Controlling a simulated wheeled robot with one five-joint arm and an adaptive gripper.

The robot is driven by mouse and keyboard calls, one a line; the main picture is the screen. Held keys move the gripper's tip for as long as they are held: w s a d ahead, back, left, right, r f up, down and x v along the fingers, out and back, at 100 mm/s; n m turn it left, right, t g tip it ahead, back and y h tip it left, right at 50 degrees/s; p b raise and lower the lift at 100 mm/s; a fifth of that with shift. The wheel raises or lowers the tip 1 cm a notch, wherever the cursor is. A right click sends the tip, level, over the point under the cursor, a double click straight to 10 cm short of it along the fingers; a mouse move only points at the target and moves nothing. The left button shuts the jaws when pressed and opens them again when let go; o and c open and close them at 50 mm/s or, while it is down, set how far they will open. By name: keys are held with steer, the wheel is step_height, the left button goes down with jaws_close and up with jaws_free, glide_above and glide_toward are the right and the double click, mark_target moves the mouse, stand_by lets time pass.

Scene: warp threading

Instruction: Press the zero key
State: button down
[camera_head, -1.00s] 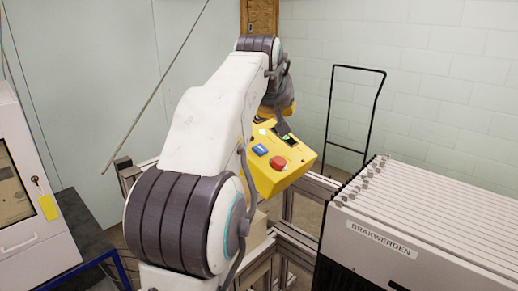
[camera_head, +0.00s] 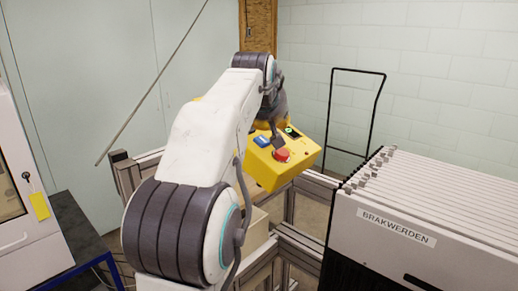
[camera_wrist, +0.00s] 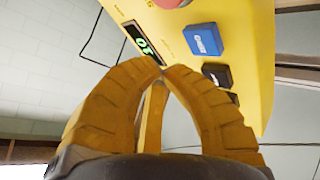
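The yellow control box (camera_head: 268,172) stands beyond my arm in the head view and fills the upper right of the wrist view (camera_wrist: 245,30). It carries a blue key (camera_wrist: 203,40) with white lettering too blurred to read, black keys (camera_wrist: 217,75), a red round button (camera_wrist: 170,2) and a display (camera_wrist: 142,42) with green digits. The blue key (camera_head: 262,141) and red button (camera_head: 282,155) also show in the head view. My gripper (camera_wrist: 162,70) is shut and empty, its yellow fingertips together. In the wrist view they appear below the blue key, between display and black keys; contact cannot be told.
A white rack labelled BRAKWERDEN (camera_head: 440,225) stands at the right. Metal frame rails (camera_head: 300,245) run around the box. A black tube frame (camera_head: 373,120) stands by the back wall. A white cabinet (camera_head: 25,200) is at the left.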

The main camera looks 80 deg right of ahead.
mark_target(268, 141)
steer(key=shift+w+f, duration=0.5)
steer(key=shift+f, duration=0.15)
steer(key=shift+d+f+b, duration=0.1)
steer(key=shift+f+b, duration=0.05)
steer(key=shift+b, duration=0.15)
steer(key=c, duration=1.9)
jaws_free()
jaws_close()
steer(key=shift+f, duration=0.1)
steer(key=shift+w+f, duration=0.1)
steer(key=shift+f, duration=0.15)
steer(key=shift+w+d+f, duration=0.15)
steer(key=shift+f, duration=0.4)
steer(key=shift+r, duration=0.15)
steer(key=shift+s+r+p, duration=0.25)
steer(key=shift+r+p, duration=0.55)
steer(key=shift+p, duration=0.05)
